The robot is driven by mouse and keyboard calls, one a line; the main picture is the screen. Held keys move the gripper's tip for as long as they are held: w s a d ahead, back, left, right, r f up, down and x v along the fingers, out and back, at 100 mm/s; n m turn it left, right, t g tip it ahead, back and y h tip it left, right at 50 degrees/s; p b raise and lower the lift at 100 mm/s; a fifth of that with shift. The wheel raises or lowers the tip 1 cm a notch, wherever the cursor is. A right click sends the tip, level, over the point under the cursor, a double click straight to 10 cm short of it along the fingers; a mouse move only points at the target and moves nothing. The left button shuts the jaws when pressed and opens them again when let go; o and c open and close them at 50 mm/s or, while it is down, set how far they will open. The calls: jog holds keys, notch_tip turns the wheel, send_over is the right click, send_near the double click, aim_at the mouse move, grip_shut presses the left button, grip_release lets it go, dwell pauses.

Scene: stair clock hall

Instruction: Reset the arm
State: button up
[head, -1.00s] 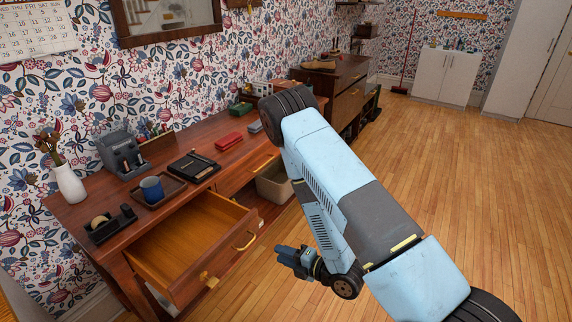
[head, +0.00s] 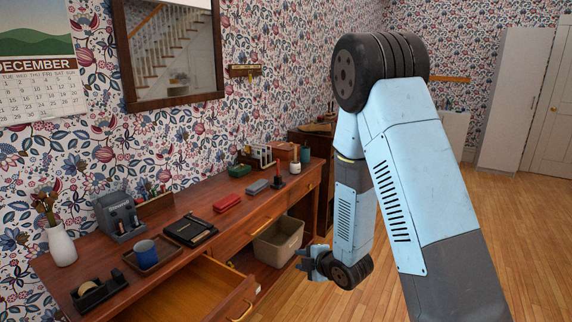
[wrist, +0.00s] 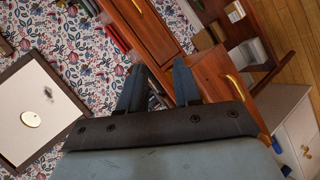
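My arm is folded up, its elbow high in the right half of the head view. My gripper (head: 312,262) hangs at the lower end of the forearm, in front of the desk and to the right of the beige bin, apart from both. In the wrist view my gripper (wrist: 160,85) shows two blue-grey fingers spread apart with nothing held between them.
The desk (head: 185,228) has an open drawer (head: 195,285) jutting toward me. A blue mug (head: 145,252), a white vase (head: 61,245) and a tape dispenser (head: 98,293) stand on its top. A beige bin (head: 278,242) sits beneath. Open floor lies at right.

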jog(key=s+d+r+m+h, duration=0.25)
jog(key=d+r+m, duration=0.4)
jog(key=r, duration=0.35)
jog(key=s+d+r+m+h, duration=0.25)
jog(key=d+r+m, duration=0.35)
jog(key=r, duration=0.4)
jog(key=s+d+r+m+g, duration=0.1)
jog(key=s+d+r+m, duration=0.1)
jog(key=s, duration=0.5)
jog(key=s+d+r+m+g+h, duration=0.1)
jog(key=s+d+r+m, duration=0.1)
jog(key=s+r+m, duration=0.2)
jog(key=s+d+r+m+g, duration=0.2)
jog(key=s+r, duration=0.3)
jog(key=s, duration=0.5)
jog(key=shift+s+r+m+h, duration=0.15)
jog(key=shift+s+m+h, duration=0.25)
jog(key=shift+m, duration=0.25)
